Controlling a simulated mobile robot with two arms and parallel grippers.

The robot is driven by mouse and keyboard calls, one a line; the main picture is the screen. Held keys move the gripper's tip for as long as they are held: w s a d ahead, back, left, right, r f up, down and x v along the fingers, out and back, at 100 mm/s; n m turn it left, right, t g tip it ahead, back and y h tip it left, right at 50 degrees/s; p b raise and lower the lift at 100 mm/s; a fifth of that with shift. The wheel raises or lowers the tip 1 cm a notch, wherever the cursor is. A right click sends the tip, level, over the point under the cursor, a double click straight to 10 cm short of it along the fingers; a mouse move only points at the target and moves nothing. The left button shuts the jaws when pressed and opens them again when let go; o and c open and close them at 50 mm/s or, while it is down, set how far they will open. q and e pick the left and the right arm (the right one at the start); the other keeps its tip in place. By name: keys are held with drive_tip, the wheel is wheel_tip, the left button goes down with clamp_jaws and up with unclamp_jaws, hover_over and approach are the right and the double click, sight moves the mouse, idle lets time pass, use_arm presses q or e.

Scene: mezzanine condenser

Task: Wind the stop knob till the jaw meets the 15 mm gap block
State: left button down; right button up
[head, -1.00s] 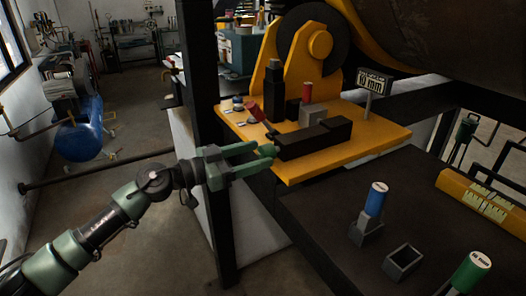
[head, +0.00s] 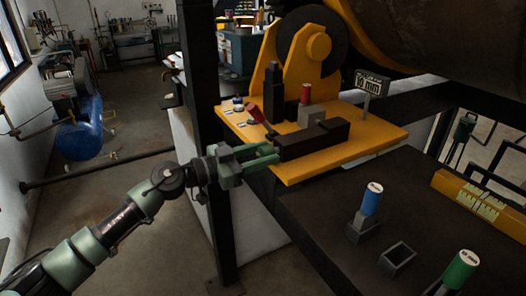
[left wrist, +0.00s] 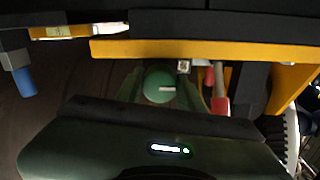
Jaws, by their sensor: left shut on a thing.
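The stop knob (left wrist: 159,87) is round and green with a white mark. It sits between the fingers of my left gripper (head: 271,154), which is shut on it at the left end of the dark jaw body (head: 312,140). In the head view the fingers mostly hide the knob. A grey gap block (head: 311,115) with a red handle (head: 305,92) stands behind the jaw body on the yellow plate (head: 360,148); its size label is not readable. Whether the jaw touches the block cannot be told. My right gripper is not in view.
A sign (head: 371,82) seems to read 10 mm. A red-handled part (head: 253,111) lies left of the jaw. On the dark table, a blue-handled block (head: 371,199) and a green-handled one (head: 461,268) flank an empty holder (head: 397,255). A dark post (head: 222,200) stands behind my left arm.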

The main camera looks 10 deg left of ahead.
use_arm(q)
drive_tip(key=shift+r+m+p, duration=0.2)
drive_tip(key=shift+m+p, duration=0.45)
drive_tip(key=shift+m, duration=0.25)
drive_tip(key=shift+f+m, duration=0.15)
drive_tip(key=shift+m, duration=0.55)
drive_tip(key=c, duration=0.9)
unclamp_jaws()
drive_tip(key=shift+f, duration=0.1)
